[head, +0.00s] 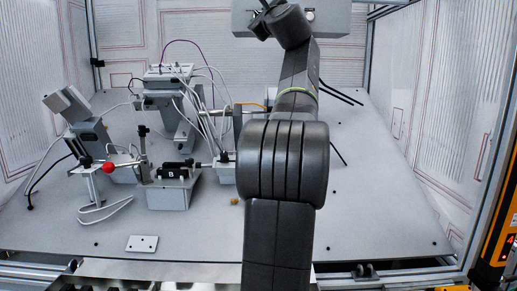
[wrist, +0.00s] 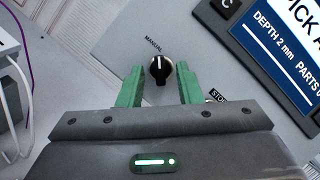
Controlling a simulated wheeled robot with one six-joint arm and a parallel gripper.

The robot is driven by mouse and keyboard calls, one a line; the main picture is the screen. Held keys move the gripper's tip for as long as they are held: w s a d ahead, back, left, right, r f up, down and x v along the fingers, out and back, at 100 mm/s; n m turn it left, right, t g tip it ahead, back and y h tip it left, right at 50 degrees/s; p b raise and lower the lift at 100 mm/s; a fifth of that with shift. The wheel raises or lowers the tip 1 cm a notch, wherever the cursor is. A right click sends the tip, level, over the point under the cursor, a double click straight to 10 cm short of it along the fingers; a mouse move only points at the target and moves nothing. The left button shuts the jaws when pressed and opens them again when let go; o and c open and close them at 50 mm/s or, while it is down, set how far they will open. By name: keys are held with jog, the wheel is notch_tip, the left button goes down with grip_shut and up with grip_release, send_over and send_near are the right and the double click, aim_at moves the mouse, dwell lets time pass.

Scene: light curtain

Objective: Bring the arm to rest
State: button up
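My gripper (wrist: 160,88) shows in the wrist view with two green fingers held apart. It is open, and nothing is clamped between the fingers. A black rotary knob (wrist: 160,70) with a white mark sits on a grey panel (wrist: 112,50), just beyond and between the fingertips. The word MANUAL is printed at its upper left. I cannot tell whether the fingers touch the knob. In the head view my arm reaches up and away to the grey control box (head: 327,20) at the back; the fingers are not clear there.
A display screen (wrist: 285,45) is at the right of the panel. In the head view, a fixture with cables (head: 168,98), a red ball knob (head: 109,167) and a black block (head: 174,171) stand left of my arm. The plate's right side (head: 385,200) is mostly clear. Side walls enclose the cell.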

jog(key=shift+s, duration=0.1)
jog(key=b+v, duration=0.5)
jog(key=v, duration=0.9)
jog(key=w+a+r+m+t+h+p, duration=0.1)
jog(key=w+m+h+p, duration=0.3)
jog(key=m, duration=0.5)
jog(key=w+a+r+m+h+p, duration=0.3)
jog(key=w+a+m+h+p, duration=0.1)
jog(key=w+m+p, duration=0.5)
jog(key=shift+m+t+h+p, duration=0.3)
jog(key=shift+m+t+h, duration=0.1)
jog(key=shift+h, duration=0.2)
jog(key=m+h+p, duration=0.1)
jog(key=m+p, duration=0.1)
jog(key=p, duration=0.1)
jog(key=m+g+p, duration=0.1)
jog(key=m+p, duration=0.1)
jog(key=p, duration=0.1)
jog(key=shift+a+r+h+p, duration=0.1)
jog(key=shift+a+h+p, duration=0.05)
jog(key=shift+h+p, duration=0.25)
jog(key=shift+f+m+h+p, duration=0.35)
jog(key=shift+m+p, duration=0.25)
jog(key=shift+p, duration=0.2)
